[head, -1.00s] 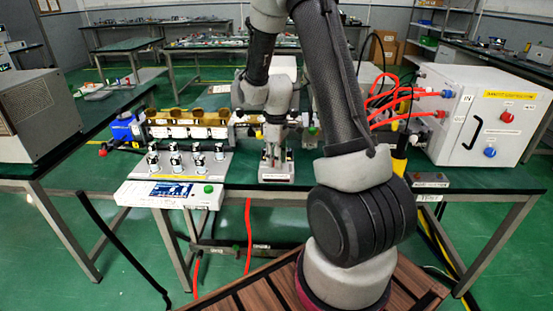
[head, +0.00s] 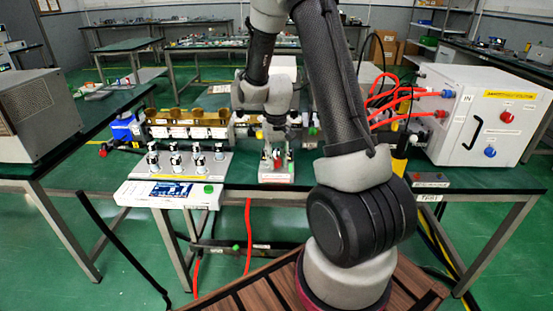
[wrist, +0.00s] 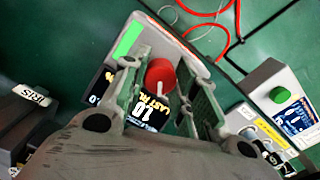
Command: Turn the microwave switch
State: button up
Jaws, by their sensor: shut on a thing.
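The microwave generator's control box (head: 276,177) is a small light-grey unit near the front edge of the green bench in the head view. Its top also shows in the wrist view (wrist: 164,36), with a round red knob (wrist: 160,74) marked by a white line and dark displays with yellow and white text. A bright green strip lies on the box's upper left. My gripper (wrist: 158,68) reaches down over the box, its two fingers on either side of the red knob and shut on it. The fingers partly hide the displays. In the head view my gripper (head: 277,154) is small.
A controller with a screen and green button (head: 170,192) stands to the left, below several small metal fittings. A white cabinet (head: 490,115) with red hoses stands on the right. A grey box (head: 35,112) is at far left.

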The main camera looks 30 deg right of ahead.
aim_at(277, 159)
jog(key=shift+m, duration=0.5)
jog(key=o, duration=1)
notch_tip(277, 159, up, 12)
jog(key=shift+r, duration=0.1)
dwell(0.5)
